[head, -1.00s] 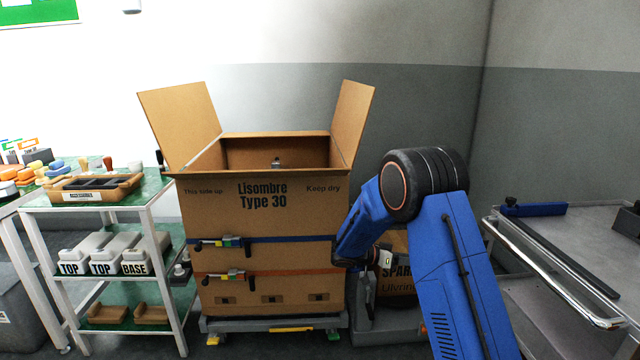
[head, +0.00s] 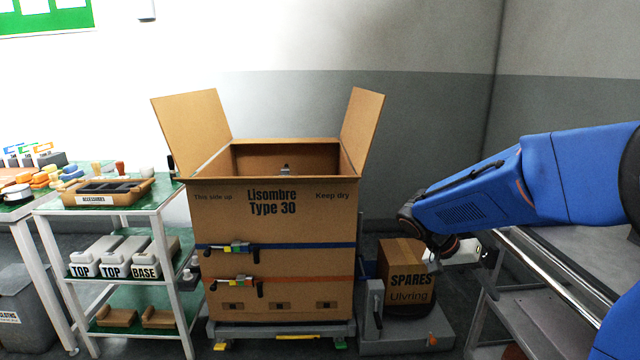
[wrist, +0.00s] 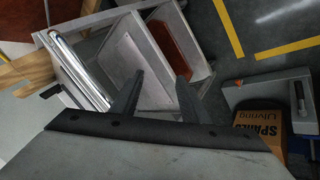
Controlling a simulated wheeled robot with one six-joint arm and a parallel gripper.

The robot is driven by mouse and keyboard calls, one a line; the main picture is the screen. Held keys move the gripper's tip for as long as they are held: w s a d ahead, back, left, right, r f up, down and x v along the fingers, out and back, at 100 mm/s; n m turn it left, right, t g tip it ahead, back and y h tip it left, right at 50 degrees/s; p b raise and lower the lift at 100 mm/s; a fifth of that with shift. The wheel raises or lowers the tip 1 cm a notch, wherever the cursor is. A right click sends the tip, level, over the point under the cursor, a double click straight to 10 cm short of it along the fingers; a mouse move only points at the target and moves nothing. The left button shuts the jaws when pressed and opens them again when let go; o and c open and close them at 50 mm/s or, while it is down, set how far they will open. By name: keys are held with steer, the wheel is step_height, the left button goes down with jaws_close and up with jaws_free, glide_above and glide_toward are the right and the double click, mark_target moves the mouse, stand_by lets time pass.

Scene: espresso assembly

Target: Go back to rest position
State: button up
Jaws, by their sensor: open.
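My blue arm reaches in from the right edge of the head view. My gripper (head: 465,252) is at the arm's far end, in front of and to the right of the spares box. In the wrist view my gripper (wrist: 152,92) shows two dark fingers spread apart with nothing between them. Below the fingers is a grey shelved cart (wrist: 200,75) with a reddish-brown item (wrist: 170,45) on it.
A large open carton (head: 270,215) stands on a low platform at the middle. The spares box (head: 408,282) sits to its right. A green-shelved rack (head: 110,240) stands left. A grey metal cart (head: 530,290) is on the right, below my arm.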

steer(key=s+a+r+n+t+y, duration=0.1)
steer(key=s+a+n+t+y, duration=0.2)
steer(key=s, duration=0.8)
steer(key=s+a+n+t+y, duration=0.3)
steer(key=s+a+n+y, duration=0.2)
steer(key=s, duration=0.6)
steer(key=shift+s+a+r, duration=0.15)
steer(key=shift+a+r, duration=0.25)
steer(key=shift+a, duration=0.05)
